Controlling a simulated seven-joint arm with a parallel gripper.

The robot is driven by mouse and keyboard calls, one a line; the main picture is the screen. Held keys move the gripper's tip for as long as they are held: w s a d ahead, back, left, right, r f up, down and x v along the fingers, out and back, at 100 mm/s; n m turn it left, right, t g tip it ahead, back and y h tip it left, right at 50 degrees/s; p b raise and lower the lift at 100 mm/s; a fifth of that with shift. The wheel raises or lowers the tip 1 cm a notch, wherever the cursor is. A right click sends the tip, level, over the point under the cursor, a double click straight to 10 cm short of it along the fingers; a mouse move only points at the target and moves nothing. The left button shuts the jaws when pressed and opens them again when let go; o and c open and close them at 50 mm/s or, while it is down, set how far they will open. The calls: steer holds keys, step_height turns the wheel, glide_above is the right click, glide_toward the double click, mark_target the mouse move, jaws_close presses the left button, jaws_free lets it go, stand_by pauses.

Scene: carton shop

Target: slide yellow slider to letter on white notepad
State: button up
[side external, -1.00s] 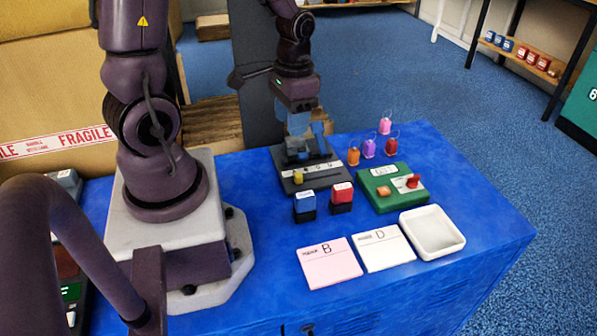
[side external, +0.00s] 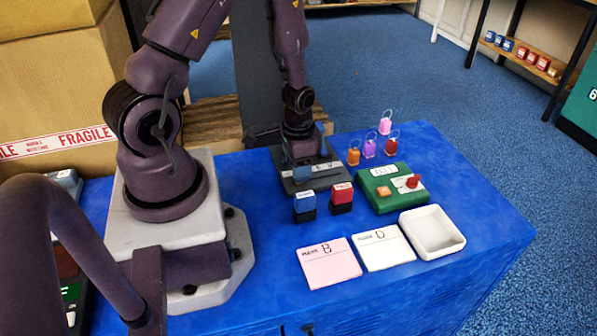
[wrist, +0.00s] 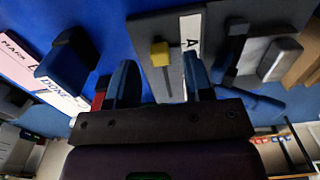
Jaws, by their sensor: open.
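The white notepad (side external: 384,255) lies on the blue table and bears the letter D. The yellow slider (wrist: 160,53) sits on its dark slider board (wrist: 150,24), which also shows in the side view (side external: 285,187); a white strip (wrist: 190,36) with an A runs beside it. In the side view the yellow slider is hidden by my gripper (side external: 308,168). My gripper is low over the board. In the wrist view its two blue fingers (wrist: 157,64) are apart, with the yellow slider showing between them; I cannot tell whether either touches it.
A blue stamp (side external: 304,204) and a red stamp (side external: 341,198) stand close in front of the board. A pink notepad (side external: 328,266) marked B, a white tray (side external: 432,232) and a green box (side external: 380,198) lie nearby. Small coloured tags (side external: 368,149) stand behind.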

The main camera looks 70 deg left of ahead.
mark_target(337, 174)
steer(key=shift+f, duration=1.05)
jaws_close()
steer(key=w, duration=0.9)
steer(key=shift+w, duration=0.3)
jaws_free()
step_height(337, 174, up, 13)
